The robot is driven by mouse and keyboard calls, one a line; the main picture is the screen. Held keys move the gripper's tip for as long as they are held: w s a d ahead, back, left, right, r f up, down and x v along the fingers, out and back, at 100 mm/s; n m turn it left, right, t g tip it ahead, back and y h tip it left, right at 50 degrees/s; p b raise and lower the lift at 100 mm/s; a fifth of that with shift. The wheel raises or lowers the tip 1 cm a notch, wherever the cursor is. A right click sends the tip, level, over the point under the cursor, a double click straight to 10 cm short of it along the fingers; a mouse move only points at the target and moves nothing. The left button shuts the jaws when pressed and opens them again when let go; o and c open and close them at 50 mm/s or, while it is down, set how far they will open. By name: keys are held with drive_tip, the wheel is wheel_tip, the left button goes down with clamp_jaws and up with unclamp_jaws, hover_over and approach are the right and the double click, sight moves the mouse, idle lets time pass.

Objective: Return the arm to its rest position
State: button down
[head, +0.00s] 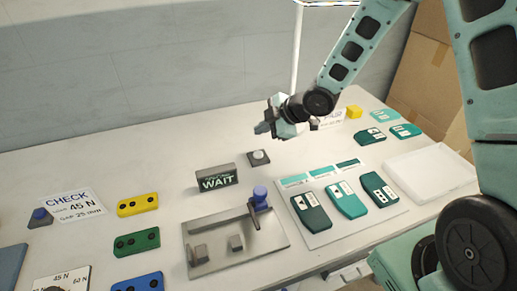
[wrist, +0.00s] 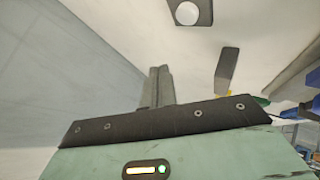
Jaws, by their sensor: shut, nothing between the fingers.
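My arm reaches in from the right in the head view, and my gripper (head: 266,128) hangs in the air above the back of the white table (head: 110,168). It points left. In the wrist view the fingers of my gripper (wrist: 160,72) are together with nothing between them. In the head view a round white button on a grey base (head: 258,157) lies below the gripper, apart from it. The button also shows at the top of the wrist view (wrist: 187,13).
A dark WAIT sign (head: 217,180) and a grey press plate (head: 205,259) with a blue-knobbed lever (head: 260,194) stand mid-table. Green pieces lie on a white board (head: 318,240); an empty white tray (head: 430,172) is right. Yellow, green and blue blocks stand left. A thin upright post (head: 296,50) rises behind my arm.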

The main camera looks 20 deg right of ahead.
idle(0.3)
drive_tip(key=s+a+r+m+g+h, duration=0.2)
drive_tip(key=s+r+m, duration=0.1)
drive_tip(key=s, duration=0.8)
drive_tip(key=s+a+r+m+g+h, duration=0.1)
drive_tip(key=s+a+r+m+g, duration=0.1)
drive_tip(key=s, duration=0.9)
drive_tip(key=s+a+r+m+g+h, duration=0.2)
drive_tip(key=s+a+r+m, duration=0.1)
drive_tip(key=s, duration=0.7)
wheel_tip(320, 180, up, 3)
drive_tip(key=shift+s+f+m+g+h, duration=0.2)
drive_tip(key=shift+s+m+g+h, duration=0.15)
drive_tip(key=shift+m, duration=0.55)
